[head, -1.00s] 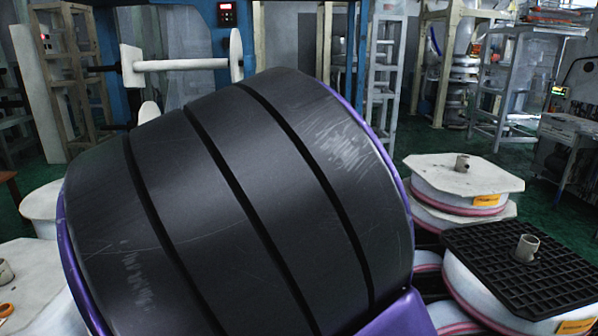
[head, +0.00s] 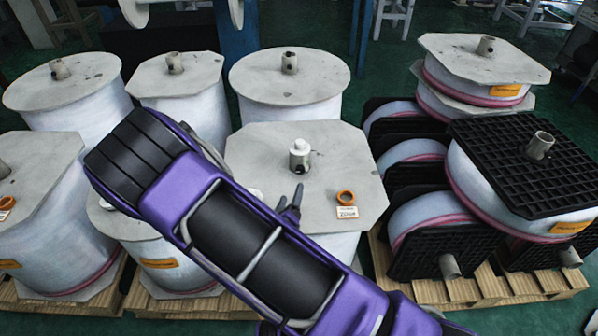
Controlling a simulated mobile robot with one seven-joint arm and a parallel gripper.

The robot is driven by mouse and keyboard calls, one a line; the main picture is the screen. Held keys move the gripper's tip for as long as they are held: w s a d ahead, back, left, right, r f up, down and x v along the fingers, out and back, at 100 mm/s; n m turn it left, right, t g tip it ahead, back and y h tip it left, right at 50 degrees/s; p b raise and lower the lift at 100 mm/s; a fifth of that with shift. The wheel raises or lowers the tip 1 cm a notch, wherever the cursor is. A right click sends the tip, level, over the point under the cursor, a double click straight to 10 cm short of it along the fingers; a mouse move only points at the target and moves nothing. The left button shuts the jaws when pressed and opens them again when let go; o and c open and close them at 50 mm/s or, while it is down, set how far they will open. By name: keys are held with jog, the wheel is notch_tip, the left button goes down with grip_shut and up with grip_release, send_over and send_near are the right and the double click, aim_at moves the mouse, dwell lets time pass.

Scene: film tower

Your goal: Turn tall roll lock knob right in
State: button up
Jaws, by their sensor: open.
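A tall white roll (head: 250,160) with a pale octagonal top board stands in the middle, partly behind my arm. A metal core piece with a white rounded cap (head: 300,153) stands upright on its board; this may be the lock knob, and I cannot tell how far it is turned. Two dark prongs, which look like the fingertips of my gripper (head: 290,202), show past the edge of my arm over this board. They are apart, with nothing seen between them, to the lower left of the capped piece and clear of it. The rest of the gripper is hidden.
Other tall rolls (head: 290,76) stand close behind and to the left. Stacked rolls with a black grid board (head: 520,160) stand at right on a wooden pallet (head: 480,288).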

aim_at(299, 171)
jog(key=b+x, duration=0.1)
jog(key=x, duration=1.2)
jog(key=shift+w+b, duration=0.1)
jog(key=shift+b, duration=0.25)
grip_shut()
